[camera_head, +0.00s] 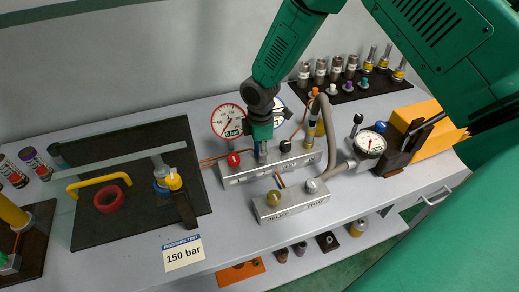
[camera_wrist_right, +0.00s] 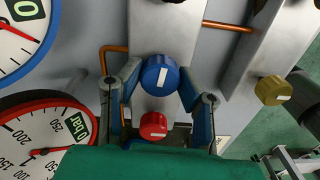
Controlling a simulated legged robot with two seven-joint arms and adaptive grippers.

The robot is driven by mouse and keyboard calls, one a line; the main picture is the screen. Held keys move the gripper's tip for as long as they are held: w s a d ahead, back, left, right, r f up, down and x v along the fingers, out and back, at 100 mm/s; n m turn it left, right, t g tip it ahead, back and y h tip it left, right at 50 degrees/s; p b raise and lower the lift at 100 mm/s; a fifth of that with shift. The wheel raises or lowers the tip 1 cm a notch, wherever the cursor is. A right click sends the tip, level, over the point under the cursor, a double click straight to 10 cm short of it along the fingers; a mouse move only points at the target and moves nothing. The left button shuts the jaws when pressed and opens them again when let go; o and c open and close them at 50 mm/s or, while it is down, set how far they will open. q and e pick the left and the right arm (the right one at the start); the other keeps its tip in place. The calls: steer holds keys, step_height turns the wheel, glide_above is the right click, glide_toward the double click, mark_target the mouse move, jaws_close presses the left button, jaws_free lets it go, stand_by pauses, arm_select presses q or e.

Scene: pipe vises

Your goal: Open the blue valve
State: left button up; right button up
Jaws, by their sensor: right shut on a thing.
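The blue valve (camera_wrist_right: 160,75) is a round blue knob with a white mark, on a grey metal block, in the right wrist view. My right gripper (camera_wrist_right: 160,80) is shut on it, with one finger at each side of the knob. In the head view my right gripper (camera_head: 263,152) points down at the block labelled in dark letters (camera_head: 250,175) and hides the blue valve. A red valve (camera_wrist_right: 153,126) sits beside the blue one, and it also shows in the head view (camera_head: 233,160). My left gripper is not in view.
Pressure gauges (camera_head: 227,120) stand behind the block. A relief block (camera_head: 290,202) with a yellow knob (camera_head: 274,197) lies in front. A curved grey pipe (camera_head: 328,135) stands close on the right. A dark mat with loose parts (camera_head: 130,225) lies left.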

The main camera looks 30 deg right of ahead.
steer(key=shift+w+r, duration=0.1)
steer(key=shift+w, duration=0.1)
steer(key=o, duration=1)
steer(key=shift+o, duration=0.7)
steer(key=shift+r, duration=0.15)
step_height(320, 180, up, 11)
steer(key=shift+r, duration=0.2)
steer(key=shift+d, duration=0.1)
